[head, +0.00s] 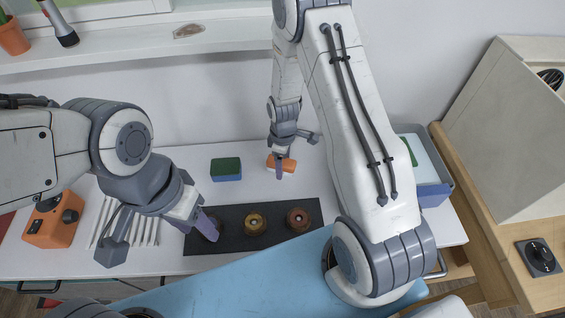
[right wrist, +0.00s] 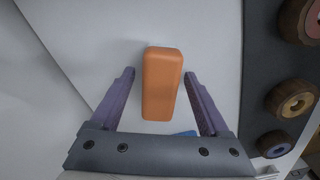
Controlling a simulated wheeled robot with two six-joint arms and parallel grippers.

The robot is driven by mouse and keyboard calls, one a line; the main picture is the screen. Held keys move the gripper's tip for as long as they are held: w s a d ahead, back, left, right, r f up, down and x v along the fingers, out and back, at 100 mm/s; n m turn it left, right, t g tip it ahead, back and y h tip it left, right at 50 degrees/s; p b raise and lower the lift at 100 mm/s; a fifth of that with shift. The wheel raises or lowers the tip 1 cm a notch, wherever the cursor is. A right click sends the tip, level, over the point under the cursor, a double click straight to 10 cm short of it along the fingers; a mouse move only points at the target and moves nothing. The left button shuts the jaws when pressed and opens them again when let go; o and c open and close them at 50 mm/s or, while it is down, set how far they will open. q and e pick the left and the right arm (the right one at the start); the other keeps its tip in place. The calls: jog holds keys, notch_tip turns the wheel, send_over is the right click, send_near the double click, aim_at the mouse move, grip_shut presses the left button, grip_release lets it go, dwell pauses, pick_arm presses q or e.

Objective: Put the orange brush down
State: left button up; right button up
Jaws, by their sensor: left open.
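The orange brush (head: 288,164) is a small block on the white table, towards the wall. It also shows in the right wrist view (right wrist: 162,83), between the spread fingers of my right gripper (right wrist: 160,73). A narrow gap shows on its left; on its right the finger is very close, and contact is unclear. In the head view my right gripper (head: 280,172) partly covers the brush. My left gripper (head: 208,227) is open over the left end of a dark mat (head: 275,232); what lies beneath its fingers is mostly hidden.
A green and blue block (head: 226,169) stands left of the brush. Round brown parts (head: 255,224) sit on the mat. An orange box (head: 53,218) and several white sticks (head: 146,230) are at left. A blue-grey bin (head: 432,190) stands at right. The table between block and brush is clear.

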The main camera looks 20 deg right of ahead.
jog(key=shift+r, duration=0.3)
notch_tip(320, 180, up, 11)
jog(key=b, duration=0.2)
jog(key=s+a+r, duration=0.5)
jog(key=a+r, duration=0.1)
jog(key=a, duration=0.2)
jog(key=s+a+r+m, duration=0.1)
jog(key=s+a+r, duration=0.1)
jog(key=s, duration=0.7)
jog(key=s+a+r+m+y, duration=0.1)
jog(key=s+a+r+m, duration=0.1)
jog(key=s, duration=0.7)
jog(key=a+r, duration=0.1)
jog(key=a, duration=0.1)
jog(key=shift+s+a+r, duration=0.25)
jog(key=shift+a+r, duration=0.05)
